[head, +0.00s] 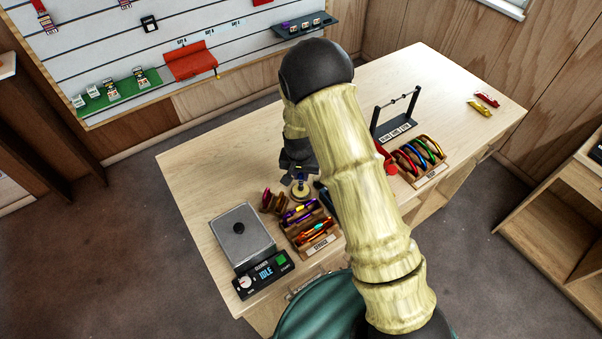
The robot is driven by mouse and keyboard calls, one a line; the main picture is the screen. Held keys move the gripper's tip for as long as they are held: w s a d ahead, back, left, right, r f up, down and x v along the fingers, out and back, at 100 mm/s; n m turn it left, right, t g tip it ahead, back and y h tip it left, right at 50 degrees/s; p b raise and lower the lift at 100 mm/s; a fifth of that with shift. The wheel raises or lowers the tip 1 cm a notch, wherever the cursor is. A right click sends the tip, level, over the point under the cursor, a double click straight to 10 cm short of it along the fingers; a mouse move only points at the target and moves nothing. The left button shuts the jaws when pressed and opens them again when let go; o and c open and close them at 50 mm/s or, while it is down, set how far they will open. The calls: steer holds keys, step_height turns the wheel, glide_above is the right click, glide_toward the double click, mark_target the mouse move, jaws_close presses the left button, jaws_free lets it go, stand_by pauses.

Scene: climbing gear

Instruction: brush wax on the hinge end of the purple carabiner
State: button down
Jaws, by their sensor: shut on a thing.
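My gripper (299,172) points down over the left part of the bench. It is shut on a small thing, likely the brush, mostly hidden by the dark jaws. Just below it is a small round tin (300,191) with a pale yellow, brassy look; I cannot tell whether the held thing touches it. The purple carabiner (297,212) lies in a wooden tray (322,243), just in front of the tin, with orange-red carabiners beside it. Its hinge end is too small to make out.
Right of my arm are a rack of coloured carabiners (432,177), a black bar stand (398,130) and a red round thing (390,168). The bench's (232,155) back left is clear.

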steer(key=shift+s+f+b, duration=0.1)
steer(key=shift+f+b, duration=0.25)
steer(key=shift+f, duration=0.05)
stand_by(1.6)
steer(key=shift+r+p, duration=2.25)
steer(key=shift+r, duration=1.35)
steer(key=shift+f, duration=0.1)
